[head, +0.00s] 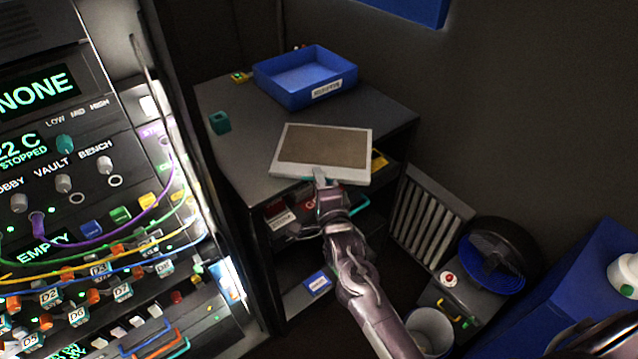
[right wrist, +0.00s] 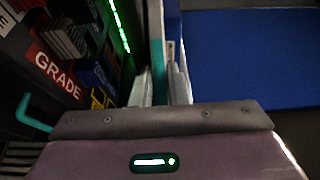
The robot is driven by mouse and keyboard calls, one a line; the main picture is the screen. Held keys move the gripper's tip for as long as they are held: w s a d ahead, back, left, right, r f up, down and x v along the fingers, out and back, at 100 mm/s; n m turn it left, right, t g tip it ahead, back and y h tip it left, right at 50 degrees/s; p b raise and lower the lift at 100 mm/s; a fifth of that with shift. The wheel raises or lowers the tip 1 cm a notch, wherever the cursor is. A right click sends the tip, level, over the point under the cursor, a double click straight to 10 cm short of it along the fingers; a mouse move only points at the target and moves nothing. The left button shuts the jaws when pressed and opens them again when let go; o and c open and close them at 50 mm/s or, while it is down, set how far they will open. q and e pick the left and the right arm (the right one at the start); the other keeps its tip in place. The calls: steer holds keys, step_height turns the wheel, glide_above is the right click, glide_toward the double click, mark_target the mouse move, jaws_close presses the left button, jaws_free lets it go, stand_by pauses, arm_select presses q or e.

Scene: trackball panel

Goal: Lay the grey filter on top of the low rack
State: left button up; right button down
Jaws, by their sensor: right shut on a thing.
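The grey filter (head: 323,170) is a flat panel with a light grey frame and a brown mesh face. In the head view it lies over the front part of the top of the low rack (head: 245,155), a dark shelf unit. My right gripper (head: 319,174) is shut on the filter's near edge. I cannot tell whether the filter touches the rack top or hovers just above it. In the right wrist view my fingers (right wrist: 160,88) show beside a teal strip; the filter's face is not clear there. My left gripper is not in view.
A blue tray (head: 300,97) stands at the back of the rack top, with a teal cube (head: 219,122) at its left edge. A cabled panel (head: 70,180) stands left.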

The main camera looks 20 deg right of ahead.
steer(key=shift+f, duration=0.1)
steer(key=c, duration=1.7)
jaws_free()
steer(key=shift+c, duration=0.2)
steer(key=o, duration=0.3)
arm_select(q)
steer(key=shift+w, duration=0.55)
arm_select(e)
steer(key=shift+o, duration=0.2)
